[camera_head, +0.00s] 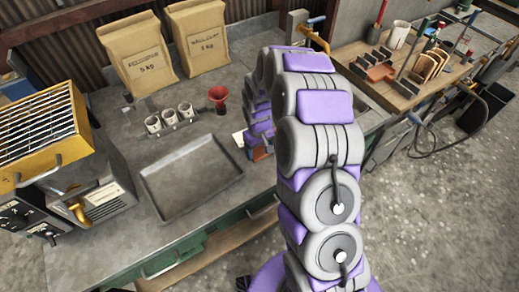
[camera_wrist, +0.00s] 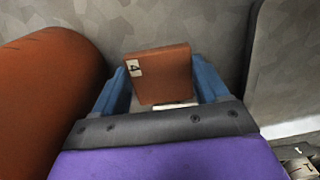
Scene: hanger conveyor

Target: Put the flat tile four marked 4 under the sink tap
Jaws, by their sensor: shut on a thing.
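The flat tile (camera_wrist: 165,72), orange-brown with a white label marked 4, sits between the blue fingers of my gripper (camera_wrist: 163,88) in the wrist view. My gripper is shut on it. In the head view my gripper (camera_head: 259,150) is low over the counter, right of the grey tray, and my arm partly hides it. The brass sink tap (camera_head: 316,38) with a blue handle stands at the back of the counter, beyond my arm. The basin under the tap is hidden by my arm.
A grey tray (camera_head: 155,180) lies on the counter (camera_head: 120,235). A red funnel (camera_head: 218,96), several small cups (camera_head: 168,119) and two paper sacks (camera_head: 140,55) stand behind it. A large rounded orange-brown object (camera_wrist: 45,95) is close to my gripper's left in the wrist view.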

